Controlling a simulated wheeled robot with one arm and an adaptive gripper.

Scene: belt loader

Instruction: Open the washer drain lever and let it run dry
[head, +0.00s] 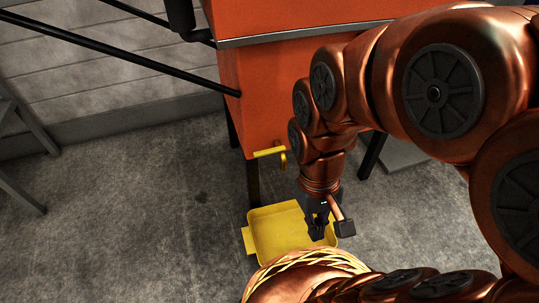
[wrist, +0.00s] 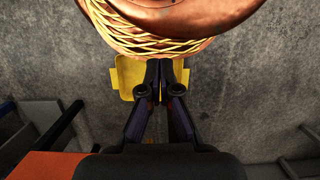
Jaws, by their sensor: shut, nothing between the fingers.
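The washer (head: 262,85) is an orange body on dark legs. Low on its side, a yellow lever (head: 268,152) lies roughly level, pointing left, with a short curved yellow part (head: 283,161) at its right end. No water shows there. A yellow tray (head: 275,228) stands on the floor below and looks empty where visible; it also shows in the wrist view (wrist: 127,76), partly hidden by my gripper. My gripper (head: 317,236) is shut and empty, pointing down over the tray's right side, below and right of the lever. In the wrist view its fingers (wrist: 167,66) are together.
Dark bars (head: 120,50) run from the washer to the upper left. A grey frame (head: 22,150) stands at the left edge. The concrete floor (head: 130,210) left of the tray is clear. My arm fills the right side and hides what lies behind it.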

